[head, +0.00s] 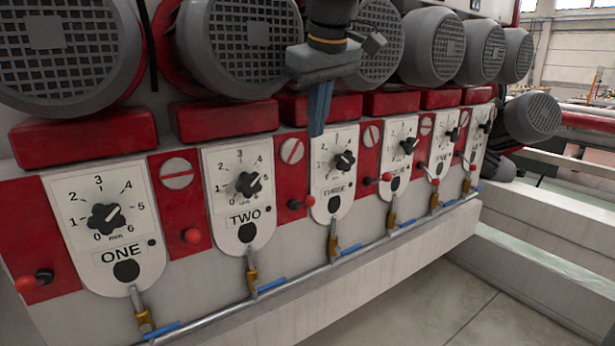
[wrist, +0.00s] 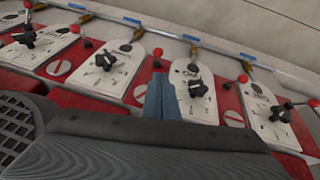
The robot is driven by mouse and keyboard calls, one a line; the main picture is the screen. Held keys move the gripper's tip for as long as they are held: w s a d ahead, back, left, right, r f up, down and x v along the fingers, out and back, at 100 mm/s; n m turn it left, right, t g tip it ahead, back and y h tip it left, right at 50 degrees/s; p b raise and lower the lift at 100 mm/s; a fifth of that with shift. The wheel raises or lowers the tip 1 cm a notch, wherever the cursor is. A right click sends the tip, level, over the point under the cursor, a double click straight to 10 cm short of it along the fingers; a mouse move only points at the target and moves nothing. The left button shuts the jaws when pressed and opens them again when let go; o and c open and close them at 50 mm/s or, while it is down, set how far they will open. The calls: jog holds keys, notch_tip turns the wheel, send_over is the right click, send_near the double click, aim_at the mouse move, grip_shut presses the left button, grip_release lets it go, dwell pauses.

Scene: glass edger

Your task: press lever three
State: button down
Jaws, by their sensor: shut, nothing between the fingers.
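The plate marked THREE (head: 334,176) stands on the front of the machine, with a black dial on it. A lever with a red ball end (head: 308,201) sticks out at its left, between plates TWO and THREE. My gripper (head: 317,130) points down with its blue fingers shut and empty. In the head view its tips are above that lever, near the top left of plate THREE, and apart from the lever. In the wrist view the blue fingers (wrist: 161,95) lie just below a red ball (wrist: 157,64).
Other red-ball levers stand beside the plates, including one left of plate TWO (head: 192,236) and one right of plate THREE (head: 386,176). Large grey motors (head: 240,45) and red blocks (head: 222,121) jut out above. A pipe (head: 300,272) runs below. The floor in front is clear.

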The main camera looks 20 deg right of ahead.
aim_at(307, 197)
notch_tip(307, 197, up, 2)
jog(key=shift+w+r, duration=0.1)
jog(key=p+x, duration=0.2)
jog(key=x, duration=1.8)
jog(key=shift+w, duration=0.1)
